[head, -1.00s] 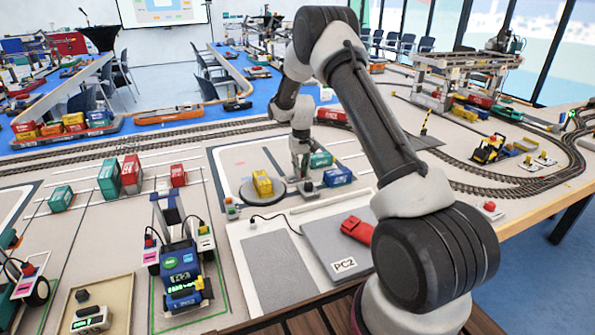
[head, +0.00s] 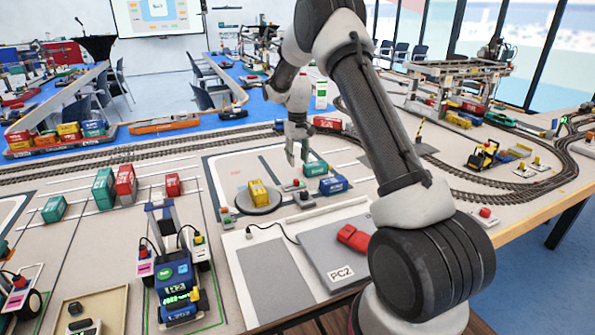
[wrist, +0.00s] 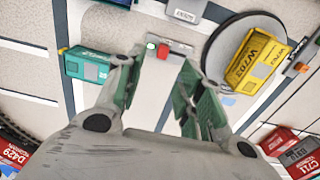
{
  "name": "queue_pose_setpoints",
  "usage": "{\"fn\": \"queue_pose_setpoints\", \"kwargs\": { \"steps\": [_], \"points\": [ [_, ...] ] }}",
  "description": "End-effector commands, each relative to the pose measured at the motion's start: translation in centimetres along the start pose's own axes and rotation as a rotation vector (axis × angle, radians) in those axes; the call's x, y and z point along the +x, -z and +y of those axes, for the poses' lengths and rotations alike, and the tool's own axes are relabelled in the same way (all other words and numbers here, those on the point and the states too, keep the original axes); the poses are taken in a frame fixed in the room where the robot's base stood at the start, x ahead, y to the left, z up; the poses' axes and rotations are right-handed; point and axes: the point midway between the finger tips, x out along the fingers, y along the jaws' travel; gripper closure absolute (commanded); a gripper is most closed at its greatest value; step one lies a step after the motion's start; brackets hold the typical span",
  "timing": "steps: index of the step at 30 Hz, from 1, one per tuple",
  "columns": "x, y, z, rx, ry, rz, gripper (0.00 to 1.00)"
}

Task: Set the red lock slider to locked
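A small red slider block (wrist: 163,51) sits on a light grey base plate (wrist: 179,46), with a small green mark (wrist: 151,46) beside it, in the wrist view. In the head view the red piece (head: 296,182) shows small, just right of the round turntable (head: 272,206). My gripper (head: 297,158) is above it, pointing down and apart from it. In the wrist view my gripper (wrist: 161,65) is open, with its two green-padded fingers on either side of the red block and nothing between them.
A yellow container (head: 258,193) stands on the turntable, close to the gripper's side. A teal container (head: 315,169) and a blue container (head: 333,185) stand on the right. A black-knobbed base (head: 304,195) lies in front.

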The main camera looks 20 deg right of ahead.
Motion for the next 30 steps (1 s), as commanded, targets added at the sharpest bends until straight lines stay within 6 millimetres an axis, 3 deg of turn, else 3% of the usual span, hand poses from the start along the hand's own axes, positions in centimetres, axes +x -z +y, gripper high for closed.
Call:
{"fn": "queue_pose_setpoints", "kwargs": {
  "steps": [3,7,23,26,28,30],
  "points": [
    [-1.9,0.0,0.0,0.000,0.000,0.001,0.62],
    [-2.8,0.0,0.0,0.000,0.000,-0.001,0.62],
    [-2.9,-0.2,0.0,0.003,0.000,-0.005,0.62],
    [-1.9,-1.5,0.0,0.005,0.001,-0.036,0.62],
    [-0.8,-3.3,0.0,0.006,0.002,-0.078,0.62],
    [-1.0,-6.3,-0.1,0.009,0.002,-0.116,0.62]
  ]
}}
